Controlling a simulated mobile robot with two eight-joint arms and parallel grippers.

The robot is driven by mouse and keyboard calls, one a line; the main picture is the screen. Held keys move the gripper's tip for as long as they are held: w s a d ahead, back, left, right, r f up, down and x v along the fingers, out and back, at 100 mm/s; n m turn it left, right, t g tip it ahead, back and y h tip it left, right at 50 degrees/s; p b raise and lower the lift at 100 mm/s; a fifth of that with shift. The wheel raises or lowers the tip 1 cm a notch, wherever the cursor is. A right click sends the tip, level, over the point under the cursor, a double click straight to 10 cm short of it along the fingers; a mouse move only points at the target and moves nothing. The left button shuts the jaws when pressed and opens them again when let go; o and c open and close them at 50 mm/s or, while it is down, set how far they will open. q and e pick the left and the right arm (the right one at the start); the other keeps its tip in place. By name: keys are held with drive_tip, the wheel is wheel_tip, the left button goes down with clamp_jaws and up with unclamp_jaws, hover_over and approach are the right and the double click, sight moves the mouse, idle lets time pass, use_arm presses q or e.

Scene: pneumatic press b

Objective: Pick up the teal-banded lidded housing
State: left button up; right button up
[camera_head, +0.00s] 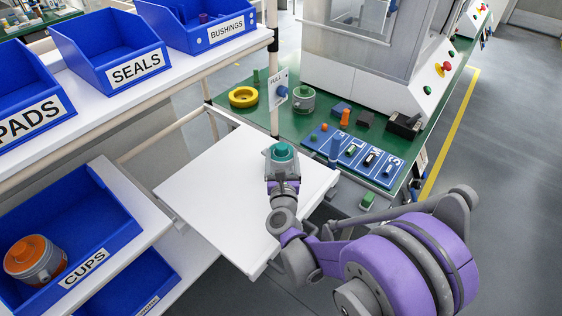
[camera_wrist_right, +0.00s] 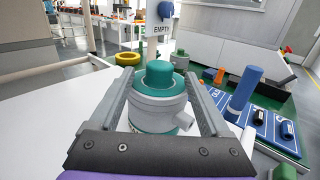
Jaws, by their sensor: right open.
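The teal-banded lidded housing (camera_wrist_right: 158,103) is a grey round body with a teal knob on its lid, a teal band low down and a side spout pointing right. It stands upright on the white shelf board, near its right side. In the head view its teal top (camera_head: 282,152) shows above my gripper. My right gripper (camera_wrist_right: 158,88) is open, with one finger on each side of the housing. I cannot tell whether the fingers touch it. In the head view the right gripper (camera_head: 281,172) hides most of the body. My left gripper is not in view.
The white board (camera_head: 215,190) is otherwise clear. A thin post (camera_head: 274,70) with a sign rises behind it. The green bench (camera_head: 330,118) beyond holds a yellow ring (camera_head: 243,97), another housing (camera_head: 303,99) and a blue tray (camera_head: 355,155). Blue bins stand left.

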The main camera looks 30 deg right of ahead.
sight(282, 153)
drive_tip(key=x, duration=0.4)
drive_tip(key=shift+f, duration=0.15)
clamp_jaws()
idle(1.2)
